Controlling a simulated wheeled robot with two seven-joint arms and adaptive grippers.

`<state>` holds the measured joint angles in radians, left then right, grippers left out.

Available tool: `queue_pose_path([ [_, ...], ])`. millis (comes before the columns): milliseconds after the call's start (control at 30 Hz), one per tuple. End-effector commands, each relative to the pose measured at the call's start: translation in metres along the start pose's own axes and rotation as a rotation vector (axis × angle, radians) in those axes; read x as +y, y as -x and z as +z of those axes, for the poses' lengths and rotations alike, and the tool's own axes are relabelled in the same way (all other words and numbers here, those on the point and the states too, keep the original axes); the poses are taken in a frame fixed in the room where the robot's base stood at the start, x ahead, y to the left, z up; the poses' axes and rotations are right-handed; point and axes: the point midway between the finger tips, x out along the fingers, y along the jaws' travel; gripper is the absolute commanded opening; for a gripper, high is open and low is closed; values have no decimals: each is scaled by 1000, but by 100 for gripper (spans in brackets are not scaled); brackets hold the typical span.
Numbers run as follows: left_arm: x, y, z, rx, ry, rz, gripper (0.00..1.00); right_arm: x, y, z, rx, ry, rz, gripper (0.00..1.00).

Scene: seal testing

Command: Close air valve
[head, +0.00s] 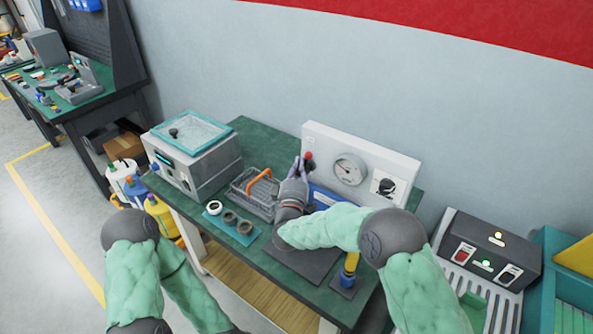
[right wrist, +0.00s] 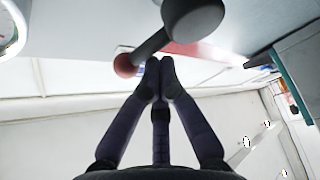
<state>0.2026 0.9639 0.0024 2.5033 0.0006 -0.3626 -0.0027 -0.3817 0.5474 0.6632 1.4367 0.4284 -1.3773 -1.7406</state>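The air valve lever shows in the right wrist view as a dark rod (right wrist: 150,48) with a red ball end (right wrist: 124,66) and a dark round body (right wrist: 193,16). In the head view its red ball (head: 308,155) is at the left part of the white gauge panel (head: 330,135). My right gripper (head: 299,166) is at the panel, just left of the red ball. Its fingertips (right wrist: 160,66) meet with no object visible between them, close beside the lever; contact cannot be told. My left arm is low at the left, its gripper out of view.
The panel carries a round gauge (head: 349,169) and a black knob (head: 385,186). The green bench (head: 262,141) also holds a wire basket (head: 252,192) with an orange handle, a grey tank (head: 195,160) and a teal mat with rings. A switch box (head: 487,252) stands right.

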Motion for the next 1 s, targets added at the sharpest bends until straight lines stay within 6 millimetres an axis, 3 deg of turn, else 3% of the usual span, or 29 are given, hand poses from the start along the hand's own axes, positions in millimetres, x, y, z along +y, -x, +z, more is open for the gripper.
queue_pose_path([
  [100, -5, -15, -1, 0, 0, 0, 52, -3, 2, 5, -1, -60, 36, 0],
  [500, -16, -44, -2, 0, 0, 0, 52, 0, 8, 14, -1, -264, 156, 0],
  [1000, -20, -57, -2, 0, 0, 0, 52, 0, 14, 25, -2, -311, 184, 0],
])
